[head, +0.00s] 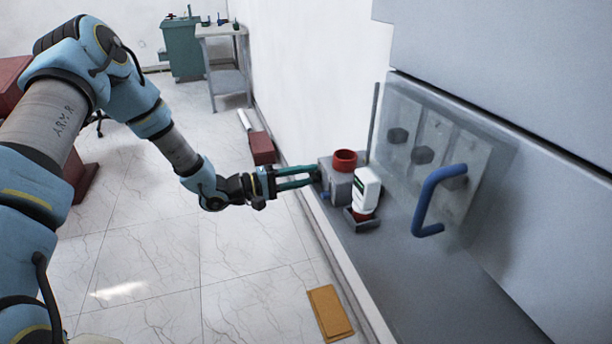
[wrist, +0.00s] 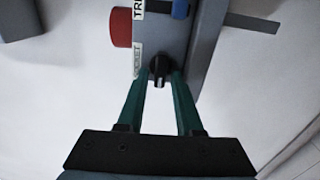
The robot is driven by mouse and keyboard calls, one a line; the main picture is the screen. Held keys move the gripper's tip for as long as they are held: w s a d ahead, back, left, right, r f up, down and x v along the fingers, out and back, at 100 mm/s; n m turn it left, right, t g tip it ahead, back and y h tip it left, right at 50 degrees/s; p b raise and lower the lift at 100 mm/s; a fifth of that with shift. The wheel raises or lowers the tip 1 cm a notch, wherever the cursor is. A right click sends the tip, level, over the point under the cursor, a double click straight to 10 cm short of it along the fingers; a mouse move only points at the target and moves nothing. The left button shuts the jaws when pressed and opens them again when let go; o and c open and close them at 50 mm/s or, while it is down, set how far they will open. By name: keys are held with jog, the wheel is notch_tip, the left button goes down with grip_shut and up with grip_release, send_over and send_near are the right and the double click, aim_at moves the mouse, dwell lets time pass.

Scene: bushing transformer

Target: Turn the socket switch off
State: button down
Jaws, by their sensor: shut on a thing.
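The socket switch (wrist: 159,69) is a small black knob with a pale pointer mark, on the face of a grey box (wrist: 172,40). In the wrist view a white label, partly legible as SOCKET (wrist: 137,62), is beside it. The pointer mark faces down, toward my gripper. My gripper (wrist: 160,76) has two green fingers with their tips on either side of the knob, shut on it. In the head view my gripper (head: 316,178) reaches the left side of the grey box (head: 337,185); the knob is hidden there.
The box carries a red part (head: 345,157) and a blue part (head: 325,195). A white device (head: 366,188) stands right of it, near a blue handle (head: 428,200) on a clear panel. Open tiled floor is left.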

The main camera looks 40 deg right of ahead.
jog(key=c, duration=0.8)
grip_release()
jog(key=shift+c, duration=0.2)
jog(key=b+v, duration=0.3)
jog(key=v, duration=0.8)
